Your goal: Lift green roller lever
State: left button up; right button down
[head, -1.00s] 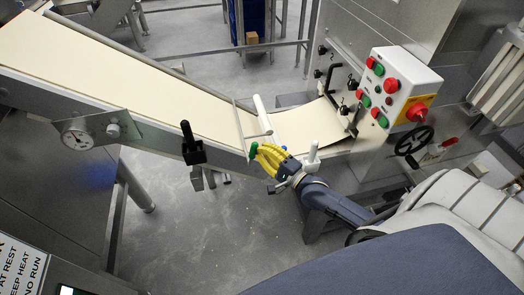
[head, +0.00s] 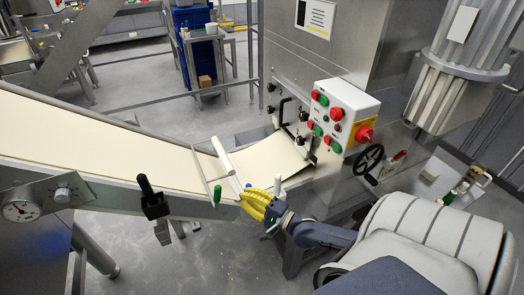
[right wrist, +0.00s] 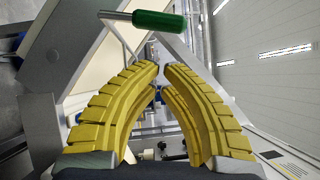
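The green roller lever is a thin metal arm with a green handle (head: 217,193); it hangs by the conveyor's near edge, beside a white roller (head: 222,157) lying across the belt. In the right wrist view the green handle (right wrist: 158,20) lies crosswise, beyond the fingertips. My right gripper (head: 243,201) has yellow ribbed fingers and is just right of the handle, apart from it. In the right wrist view its fingertips (right wrist: 161,67) are close, with a narrow gap and nothing between them. My left gripper is not in view.
The cream conveyor belt (head: 110,140) runs from the left to the machine. A black-handled lever (head: 152,203) stands at its near edge, left of the green handle. A control box (head: 340,118) with buttons and a black handwheel (head: 368,160) are at the right.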

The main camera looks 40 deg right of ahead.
jog(key=v, duration=0.6)
jog(key=shift+s, duration=0.4)
jog(key=shift+d+f, duration=0.1)
jog(key=shift+d, duration=0.05)
